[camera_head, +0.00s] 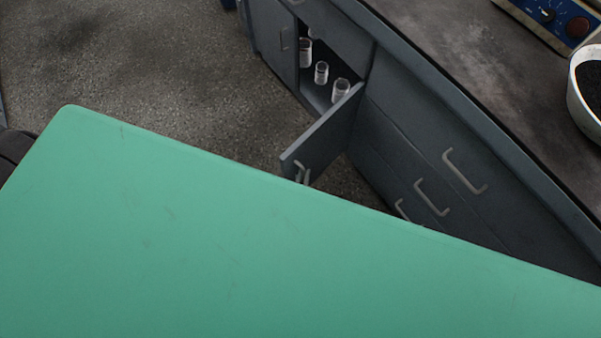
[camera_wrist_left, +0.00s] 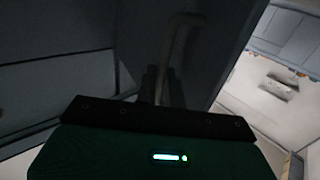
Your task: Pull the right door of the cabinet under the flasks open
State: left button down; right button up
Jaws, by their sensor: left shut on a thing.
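The right door (camera_head: 325,135) of the grey cabinet stands swung out from the front, and the inside shows. Its handle (camera_head: 298,170) is near the door's free edge. In the left wrist view, the bent handle (camera_wrist_left: 179,24) comes down to my left gripper (camera_wrist_left: 160,82), which is shut on it beside the dark door panel (camera_wrist_left: 125,35). In the head view, most of the left gripper is hidden, with only small parts near the handle. Several clear flasks (camera_head: 321,72) stand inside the opening. My right gripper is in neither view.
The closed left door (camera_head: 271,35) is beside the opening. Grey drawers with handles (camera_head: 464,171) are to the right. The countertop (camera_head: 450,45) holds a white bowl (camera_head: 577,101) and a blue device (camera_head: 541,18). Floor (camera_head: 190,85) left of the open door is clear. Green covers the foreground.

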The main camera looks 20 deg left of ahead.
pick_arm(q)
jog(key=shift+w+d+r, duration=0.1)
jog(key=shift+w+r, duration=0.25)
jog(key=shift+w, duration=0.05)
jog(key=c, duration=1.5)
grip_release()
jog(key=shift+f, duration=0.2)
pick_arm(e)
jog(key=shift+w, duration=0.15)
pick_arm(q)
jog(key=shift+s, duration=0.4)
jog(key=shift+s+d, duration=0.3)
jog(key=shift+s, duration=1.85)
jog(key=shift+s+d, duration=0.3)
jog(key=shift+s, duration=1.9)
jog(key=shift+s+d, duration=0.3)
jog(key=shift+s, duration=1.85)
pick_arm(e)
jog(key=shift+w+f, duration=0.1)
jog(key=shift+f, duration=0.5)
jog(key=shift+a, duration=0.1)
